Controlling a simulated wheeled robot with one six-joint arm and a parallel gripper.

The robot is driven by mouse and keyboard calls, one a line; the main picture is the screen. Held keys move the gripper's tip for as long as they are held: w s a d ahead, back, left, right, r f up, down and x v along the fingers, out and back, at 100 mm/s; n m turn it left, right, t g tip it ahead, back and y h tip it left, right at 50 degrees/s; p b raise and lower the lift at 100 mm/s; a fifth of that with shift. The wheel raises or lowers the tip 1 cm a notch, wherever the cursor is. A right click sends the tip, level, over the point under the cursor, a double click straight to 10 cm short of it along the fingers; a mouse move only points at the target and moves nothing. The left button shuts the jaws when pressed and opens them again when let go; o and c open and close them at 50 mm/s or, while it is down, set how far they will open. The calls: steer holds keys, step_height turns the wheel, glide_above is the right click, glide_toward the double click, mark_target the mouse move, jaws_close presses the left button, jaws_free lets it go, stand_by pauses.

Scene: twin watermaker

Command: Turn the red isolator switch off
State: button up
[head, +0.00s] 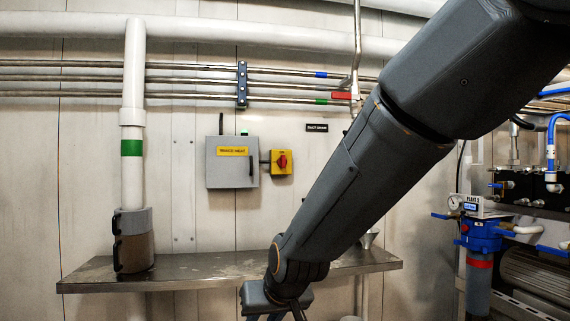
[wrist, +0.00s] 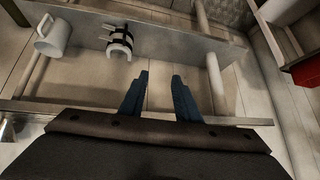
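The red isolator switch (head: 282,161) is a red knob on a small yellow box on the back wall. It joins the right side of a grey box (head: 223,172) with a yellow label. The knob's exact turn position is too small to tell. My gripper (wrist: 160,88) shows in the wrist view with two blue fingers apart and nothing between them. In the head view my gripper is low, by the front of the steel shelf, well below the switch and not touching it. The fingertips are cut off by the bottom edge there. The switch cannot be made out in the wrist view.
A steel shelf (head: 205,268) runs along the wall below the boxes. A grey-brown cylinder with black handles (head: 133,245) stands on its left end under a white pipe (head: 134,80). Pumps and blue fittings (head: 484,236) stand at right. Wall around the switch is clear.

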steer(key=w+r+t+p, duration=0.5)
steer(key=w+r+p, duration=0.9)
steer(key=r, duration=0.4)
steer(key=m+t+p, duration=0.1)
steer(key=t+p, duration=0.5)
steer(key=p, duration=0.7)
glide_toward(284, 158)
steer(key=w, duration=0.1)
steer(key=shift+y, duration=0.4)
steer(key=shift+p+x, duration=1.05)
steer(key=shift+x, duration=2.9)
jaws_close()
